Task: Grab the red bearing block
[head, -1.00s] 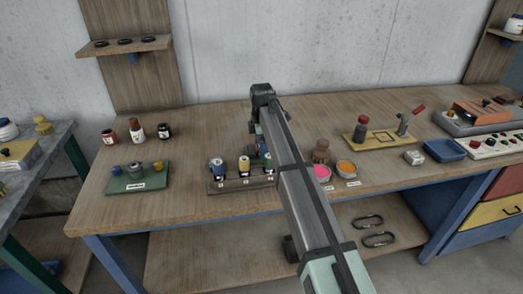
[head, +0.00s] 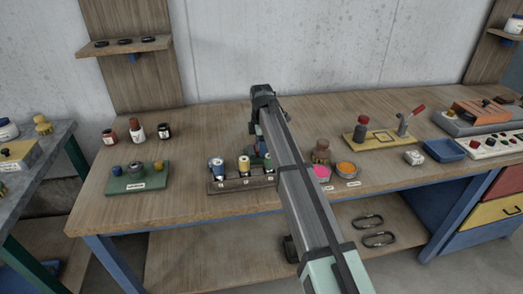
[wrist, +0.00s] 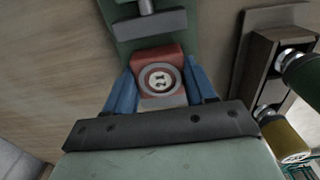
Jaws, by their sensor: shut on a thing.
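The red bearing block (wrist: 150,58) shows in the wrist view, with a pale ring and dark marks on its face. My gripper (wrist: 158,84) has its two blue fingers on either side of the block and is shut on it. A green piece (wrist: 126,32) with a grey metal bar across it lies just beyond the block. I cannot tell whether the block touches this piece. In the head view my arm largely covers the gripper and the block.
Bare bench top lies behind the rack.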

